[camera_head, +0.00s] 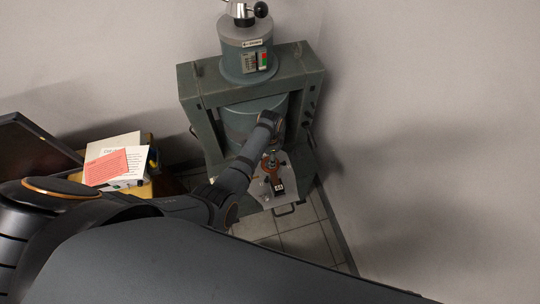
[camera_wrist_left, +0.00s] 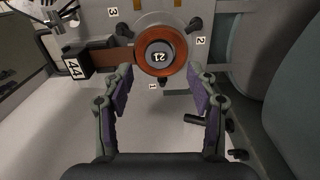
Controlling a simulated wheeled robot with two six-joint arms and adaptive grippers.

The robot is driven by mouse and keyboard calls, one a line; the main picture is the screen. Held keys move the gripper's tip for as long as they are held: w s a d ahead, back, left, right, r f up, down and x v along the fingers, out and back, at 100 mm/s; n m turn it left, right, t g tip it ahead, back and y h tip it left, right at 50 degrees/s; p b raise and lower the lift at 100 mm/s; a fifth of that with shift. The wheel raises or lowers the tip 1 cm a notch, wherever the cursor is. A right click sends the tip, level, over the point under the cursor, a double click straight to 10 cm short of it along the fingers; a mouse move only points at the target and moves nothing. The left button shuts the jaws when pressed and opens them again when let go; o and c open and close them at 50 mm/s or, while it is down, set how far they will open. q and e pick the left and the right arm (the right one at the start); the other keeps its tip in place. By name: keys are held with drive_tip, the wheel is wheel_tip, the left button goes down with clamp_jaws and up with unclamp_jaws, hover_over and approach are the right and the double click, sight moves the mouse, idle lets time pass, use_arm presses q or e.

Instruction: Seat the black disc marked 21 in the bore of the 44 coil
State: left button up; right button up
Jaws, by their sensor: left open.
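The black disc marked 21 (camera_wrist_left: 160,57) lies inside the copper-coloured ring of the 44 coil (camera_wrist_left: 160,73) in the left wrist view, roughly centred and apart from my fingers. How deep it sits in the bore I cannot tell. A brown strap joins the ring to a black block marked 44 (camera_wrist_left: 75,65). My left gripper (camera_wrist_left: 160,83) is open and empty, its two fingers either side of and just short of the ring. In the head view the coil (camera_head: 268,176) shows small below the end of my left arm. My right gripper is not in view.
Numbered marks 1, 2 and 3 and dark knobs surround the coil on a pale plate (camera_wrist_left: 110,15). A large grey-green magnet frame (camera_head: 195,90) stands behind. Papers (camera_head: 107,165) lie on a box at left. Tiled floor (camera_head: 305,240) is clear below.

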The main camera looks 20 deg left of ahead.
use_arm(q)
wheel_tip(320, 180, up, 8)
drive_tip(key=p, duration=0.3)
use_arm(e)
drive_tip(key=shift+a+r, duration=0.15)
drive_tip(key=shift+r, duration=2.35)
